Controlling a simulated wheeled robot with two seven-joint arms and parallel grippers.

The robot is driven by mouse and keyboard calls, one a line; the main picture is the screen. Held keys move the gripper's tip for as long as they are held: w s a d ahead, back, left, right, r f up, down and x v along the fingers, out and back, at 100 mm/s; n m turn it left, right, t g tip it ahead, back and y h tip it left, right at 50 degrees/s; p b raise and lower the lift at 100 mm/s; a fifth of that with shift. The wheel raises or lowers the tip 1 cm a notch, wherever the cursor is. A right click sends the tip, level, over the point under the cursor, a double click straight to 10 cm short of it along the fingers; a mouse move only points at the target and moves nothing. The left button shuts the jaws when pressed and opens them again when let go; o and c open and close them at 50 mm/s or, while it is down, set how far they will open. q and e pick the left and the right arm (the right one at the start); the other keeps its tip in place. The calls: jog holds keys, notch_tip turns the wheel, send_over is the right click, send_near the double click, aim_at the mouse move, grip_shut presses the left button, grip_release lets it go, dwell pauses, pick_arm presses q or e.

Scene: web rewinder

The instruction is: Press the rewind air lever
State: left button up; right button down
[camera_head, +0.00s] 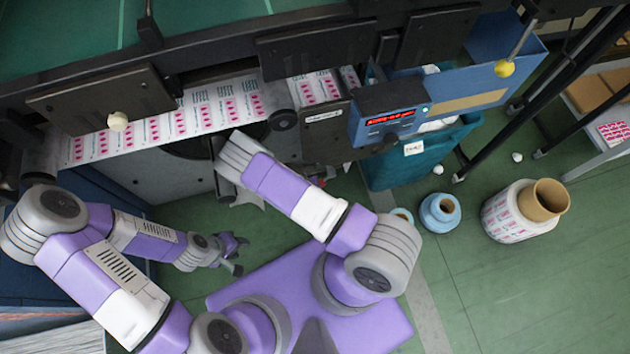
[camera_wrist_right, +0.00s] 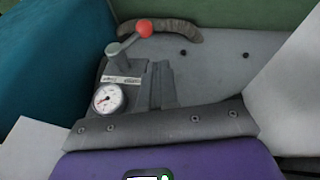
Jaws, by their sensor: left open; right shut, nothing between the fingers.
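The rewind air lever, a grey arm with a red ball knob (camera_wrist_right: 145,28), shows in the right wrist view, angled up to the right from its pivot. Below it are a small label (camera_wrist_right: 121,80) and a round white pressure gauge (camera_wrist_right: 108,98). My right gripper (camera_wrist_right: 160,66) is shut and empty, its fingers just right of the label and below the knob, seemingly apart from the lever. In the head view my right arm reaches up to the machine and its gripper is hidden there; I cannot make out the lever. My left gripper (camera_head: 236,256) is open and empty, low at the left.
The rewinder carries a printed web (camera_head: 200,115). A control box with a red display (camera_head: 390,118) hangs above a teal bin (camera_head: 410,165). A blue roll (camera_head: 440,212) and a printed roll with a brown core (camera_head: 510,212) stand on the green floor at right. Floor between them is clear.

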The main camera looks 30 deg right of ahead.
jog(key=b, duration=0.4)
send_near(325, 180)
jog(key=w+a+f, duration=0.3)
jog(key=f, duration=0.2)
jog(key=d+f, duration=0.1)
jog(key=d+f+b, duration=0.1)
jog(key=shift+d+f+b, duration=0.15)
jog(key=shift+f+b, duration=0.15)
jog(key=shift+f, duration=0.1)
